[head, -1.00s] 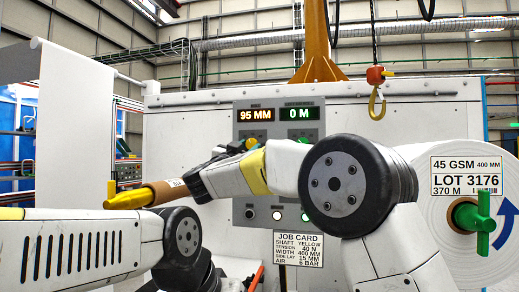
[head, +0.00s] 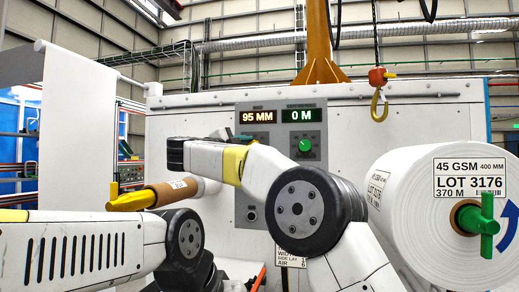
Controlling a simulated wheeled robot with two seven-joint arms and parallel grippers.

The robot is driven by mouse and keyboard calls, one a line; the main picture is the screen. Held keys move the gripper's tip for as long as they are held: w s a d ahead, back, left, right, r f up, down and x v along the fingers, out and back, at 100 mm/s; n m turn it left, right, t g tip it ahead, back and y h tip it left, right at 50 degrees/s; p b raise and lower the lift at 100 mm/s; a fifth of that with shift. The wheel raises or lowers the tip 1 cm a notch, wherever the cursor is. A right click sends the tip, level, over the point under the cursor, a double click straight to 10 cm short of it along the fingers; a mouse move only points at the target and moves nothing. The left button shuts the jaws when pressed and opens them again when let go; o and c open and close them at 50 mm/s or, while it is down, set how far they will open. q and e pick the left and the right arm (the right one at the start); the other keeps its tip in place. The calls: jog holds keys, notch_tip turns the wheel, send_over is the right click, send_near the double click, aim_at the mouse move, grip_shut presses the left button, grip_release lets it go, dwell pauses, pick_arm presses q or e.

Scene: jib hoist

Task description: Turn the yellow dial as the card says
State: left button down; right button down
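A green dial (head: 305,146) shows under the green display. The yellow dial is mostly or wholly hidden behind my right forearm. The job card (head: 290,260) is largely covered by my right arm; only part of its lower lines shows. My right gripper (head: 175,154) is left of the panel, dark and seen from the side; its fingers cannot be made out. My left gripper is not visible beyond its arm.
A yellow-ended shaft (head: 132,200) with a brown core lies at left, close to both arms. A big white roll (head: 412,215) with a green handle (head: 487,226) stands at right. A hoist hook (head: 379,106) hangs above. Panel space right of the green dial is clear.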

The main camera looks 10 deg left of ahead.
jog(key=shift+m+g, duration=0.4)
jog(key=shift+m, duration=0.6)
jog(key=c, duration=1)
grip_release()
jog(key=shift+o, duration=0.2)
jog(key=shift+r, duration=0.1)
jog(key=v, duration=0.7)
jog(key=shift+s+a, duration=0.2)
jog(key=shift+s, duration=0.15)
